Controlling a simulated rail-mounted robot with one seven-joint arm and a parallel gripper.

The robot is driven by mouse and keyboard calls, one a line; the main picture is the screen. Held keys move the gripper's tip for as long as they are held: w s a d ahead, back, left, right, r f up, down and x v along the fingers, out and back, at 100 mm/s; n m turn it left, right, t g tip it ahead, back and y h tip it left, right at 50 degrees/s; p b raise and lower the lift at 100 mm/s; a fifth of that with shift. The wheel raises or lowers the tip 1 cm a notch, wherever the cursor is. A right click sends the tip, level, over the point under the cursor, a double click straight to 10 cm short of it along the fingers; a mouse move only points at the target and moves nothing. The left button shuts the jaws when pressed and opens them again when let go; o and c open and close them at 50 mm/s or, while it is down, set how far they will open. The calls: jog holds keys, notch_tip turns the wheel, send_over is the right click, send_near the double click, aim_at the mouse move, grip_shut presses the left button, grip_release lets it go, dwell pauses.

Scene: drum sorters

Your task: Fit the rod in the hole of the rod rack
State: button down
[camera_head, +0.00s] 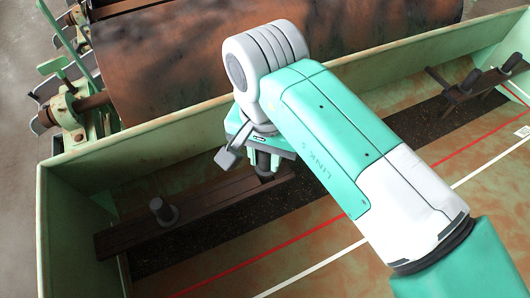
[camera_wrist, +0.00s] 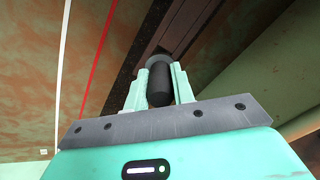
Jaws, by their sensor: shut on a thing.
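A dark rod (camera_wrist: 158,88) is between the two pale green fingers of my gripper (camera_wrist: 159,75) in the wrist view. My gripper (camera_head: 264,158) is shut on it, and in the head view it hangs over the right end of a long brown rod rack (camera_head: 215,204). The rack also shows beyond the rod in the wrist view (camera_wrist: 181,24). The rod's far end meets the rack in the picture; I cannot tell whether it is in a hole or just above it. A grey rod (camera_head: 163,211) with a wide collar stands at the rack's left part.
The rack lies in a green trough (camera_head: 110,150) with raised walls close behind it. A second dark rack (camera_head: 462,92) with rods stands at the far right. A large rusty drum (camera_head: 170,60) lies behind the trough. The floor in front, with red and white lines, is clear.

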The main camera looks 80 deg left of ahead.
jog(key=shift+f+b, duration=1.65)
jog(key=c, duration=1.1)
grip_release()
notch_tip(320, 180, up, 8)
jog(key=shift+f+p, duration=0.1)
jog(key=shift+p, duration=0.3)
